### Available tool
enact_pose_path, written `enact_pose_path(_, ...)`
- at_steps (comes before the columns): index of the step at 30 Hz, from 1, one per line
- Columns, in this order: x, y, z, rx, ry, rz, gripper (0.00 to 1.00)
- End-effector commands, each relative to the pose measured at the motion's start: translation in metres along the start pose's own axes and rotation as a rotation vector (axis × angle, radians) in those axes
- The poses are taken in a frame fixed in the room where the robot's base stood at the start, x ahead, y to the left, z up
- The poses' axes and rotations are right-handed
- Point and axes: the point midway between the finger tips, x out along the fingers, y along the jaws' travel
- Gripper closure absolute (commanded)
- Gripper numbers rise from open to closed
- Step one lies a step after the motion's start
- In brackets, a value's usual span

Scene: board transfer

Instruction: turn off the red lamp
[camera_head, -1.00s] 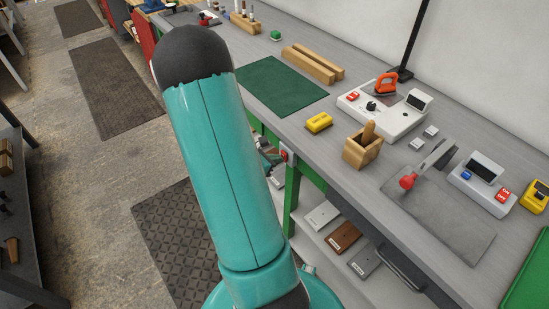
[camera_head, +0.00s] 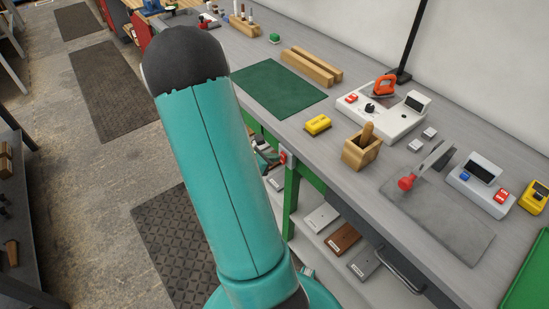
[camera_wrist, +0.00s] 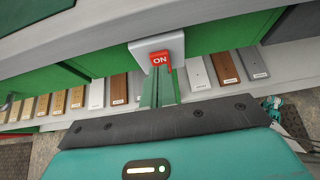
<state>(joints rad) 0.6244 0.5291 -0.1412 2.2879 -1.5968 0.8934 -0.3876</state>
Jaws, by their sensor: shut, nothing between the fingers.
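A red rocker switch (camera_wrist: 160,60) marked ON sits on a small grey box (camera_wrist: 172,44) on the green front of the workbench, seen in the wrist view. It also shows small and red beside my arm in the head view (camera_head: 283,157). My gripper (camera_wrist: 159,76) is shut and empty, its fingertips close to the lower edge of the switch; I cannot tell whether they touch it. In the head view my arm hides most of the gripper. I see no lit red lamp in either view.
The grey bench top (camera_head: 350,225) holds a white control panel (camera_head: 405,118), a wooden box (camera_head: 362,150), a red-handled lever (camera_head: 407,183) and a grey box with a red switch (camera_head: 483,185). Several wood and metal blocks lie on the shelf below (camera_head: 322,252).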

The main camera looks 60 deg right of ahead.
Motion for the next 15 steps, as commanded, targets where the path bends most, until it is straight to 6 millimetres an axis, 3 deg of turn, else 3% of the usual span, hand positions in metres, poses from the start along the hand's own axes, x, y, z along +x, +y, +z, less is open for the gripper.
enact_pose_path(4, -0.019, 0.008, -0.008, -0.002, 0.005, 0.007, 1.00)
enact_pose_path(15, -0.090, 0.009, -0.002, -0.002, 0.007, 0.008, 1.00)
